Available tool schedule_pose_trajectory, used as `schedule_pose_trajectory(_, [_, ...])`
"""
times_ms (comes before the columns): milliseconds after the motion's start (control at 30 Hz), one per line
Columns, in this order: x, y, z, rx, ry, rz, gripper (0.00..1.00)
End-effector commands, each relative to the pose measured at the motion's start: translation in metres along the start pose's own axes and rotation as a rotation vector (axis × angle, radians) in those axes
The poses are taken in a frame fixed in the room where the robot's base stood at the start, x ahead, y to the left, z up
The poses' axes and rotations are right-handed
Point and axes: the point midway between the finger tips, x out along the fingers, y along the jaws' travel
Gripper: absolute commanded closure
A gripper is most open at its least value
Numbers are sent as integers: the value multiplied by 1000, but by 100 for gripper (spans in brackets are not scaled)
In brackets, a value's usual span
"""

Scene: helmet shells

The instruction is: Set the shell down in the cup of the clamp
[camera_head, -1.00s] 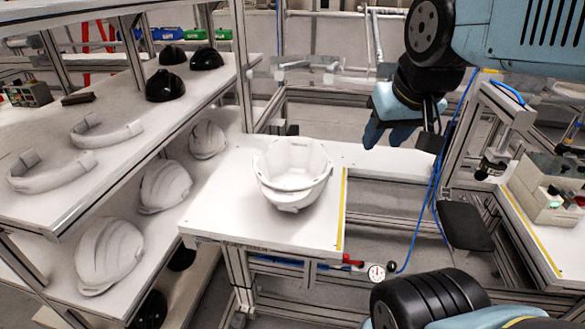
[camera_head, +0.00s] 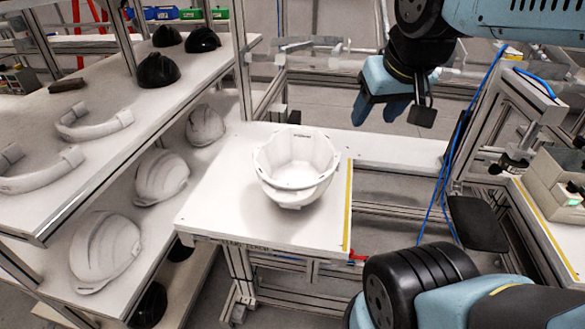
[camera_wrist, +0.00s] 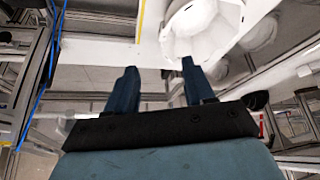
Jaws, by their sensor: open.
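A white helmet shell (camera_head: 297,165) sits hollow side up on the white table (camera_head: 215,213). It also shows at the top of the wrist view (camera_wrist: 196,30). My gripper (camera_head: 380,112) is open and empty, to the right of the shell and apart from it in the head view. Its two blue fingers (camera_wrist: 155,85) stand apart with nothing between them in the wrist view. I cannot make out whether a clamp cup is under the shell; the shell hides what lies beneath it.
A shelf (camera_head: 105,92) at left holds black shells (camera_head: 158,70) and white curved bands (camera_head: 93,122), with white shells (camera_head: 163,177) below. A yellow strip (camera_head: 348,205) edges the table. A blue cable (camera_head: 455,150) hangs near a metal frame at right.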

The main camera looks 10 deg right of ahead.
Motion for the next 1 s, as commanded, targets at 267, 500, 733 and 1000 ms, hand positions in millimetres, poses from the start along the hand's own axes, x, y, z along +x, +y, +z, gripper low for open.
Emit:
schedule_pose_trajectory(267, [20,-25,-26,-422,-108,48,44])
schedule_pose_trajectory(500, [53,-64,-58,-1042,-256,66,44])
schedule_pose_trajectory(733, [89,-113,-82,-1637,-385,27,44])
schedule_pose_trajectory(1000, [136,-183,-96,-2323,-507,-80,44])
